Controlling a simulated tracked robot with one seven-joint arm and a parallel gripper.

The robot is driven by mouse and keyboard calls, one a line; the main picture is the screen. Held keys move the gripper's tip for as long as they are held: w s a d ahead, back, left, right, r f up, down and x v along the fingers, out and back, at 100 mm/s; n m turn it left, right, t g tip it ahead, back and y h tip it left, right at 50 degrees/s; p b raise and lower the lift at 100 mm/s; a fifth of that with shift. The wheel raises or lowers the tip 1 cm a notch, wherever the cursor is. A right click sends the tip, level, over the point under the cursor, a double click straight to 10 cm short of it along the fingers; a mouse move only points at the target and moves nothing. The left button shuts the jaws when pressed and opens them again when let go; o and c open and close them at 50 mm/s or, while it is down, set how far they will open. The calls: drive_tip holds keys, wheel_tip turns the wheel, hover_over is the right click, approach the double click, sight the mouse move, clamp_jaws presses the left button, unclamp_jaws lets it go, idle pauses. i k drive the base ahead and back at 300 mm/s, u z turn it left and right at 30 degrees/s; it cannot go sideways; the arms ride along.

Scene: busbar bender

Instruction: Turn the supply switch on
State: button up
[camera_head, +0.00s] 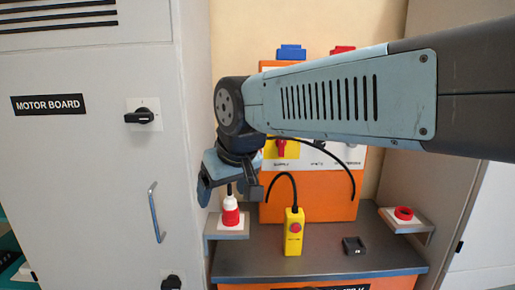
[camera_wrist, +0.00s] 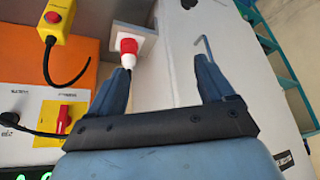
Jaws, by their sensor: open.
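The supply switch (camera_head: 282,148) is a red handle on a yellow plate, above the "SUPPLY" label on the front of the orange cabinet. My arm crosses in front of the panel and hides part of it. In the wrist view, a red handle on a yellow plate (camera_wrist: 63,120) shows at the lower left, beside the left finger and outside the jaws. My gripper (camera_head: 228,197) points down, left of the switch and apart from it. It is open, with nothing held between its fingers in the wrist view (camera_wrist: 165,62).
A red-and-white plug (camera_head: 231,212) stands on a small left shelf, close by my fingers. A yellow pendant (camera_head: 294,232) with a black cable stands on the grey bench (camera_head: 325,260). A red ring-shaped part (camera_head: 403,213) sits on the right shelf. The grey motor board cabinet (camera_head: 85,180) stands left.

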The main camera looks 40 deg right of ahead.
sight(280, 144)
drive_tip(key=z, duration=0.45)
drive_tip(key=k, duration=1.05)
drive_tip(key=z, duration=1.2)
drive_tip(key=i, duration=0.75)
drive_tip(key=u, duration=0.05)
